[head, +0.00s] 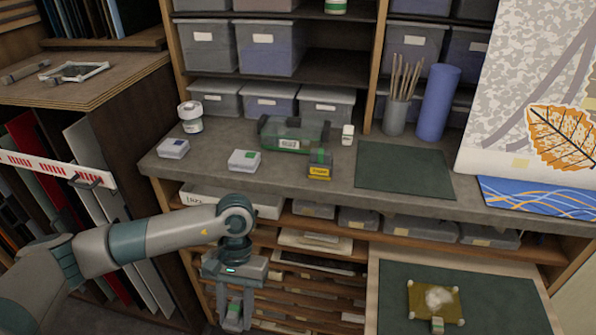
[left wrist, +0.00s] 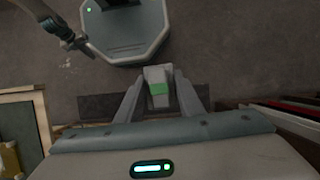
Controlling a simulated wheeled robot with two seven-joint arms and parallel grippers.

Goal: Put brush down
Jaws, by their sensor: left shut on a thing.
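My left gripper (head: 232,318) hangs pointing down in front of the drawer cabinet, below the worktop. It is shut on a small grey block-like thing with a green band (left wrist: 158,84), which sits between the fingertips in the left wrist view. I cannot tell from its shape whether this is the brush. Several thin brushes (head: 405,75) stand in a grey cup (head: 396,116) at the back of the worktop.
The worktop (head: 230,194) carries small boxes, a green clear case (head: 293,134), a white jar (head: 190,117), a blue roll (head: 438,102) and a bare dark green mat (head: 405,170).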

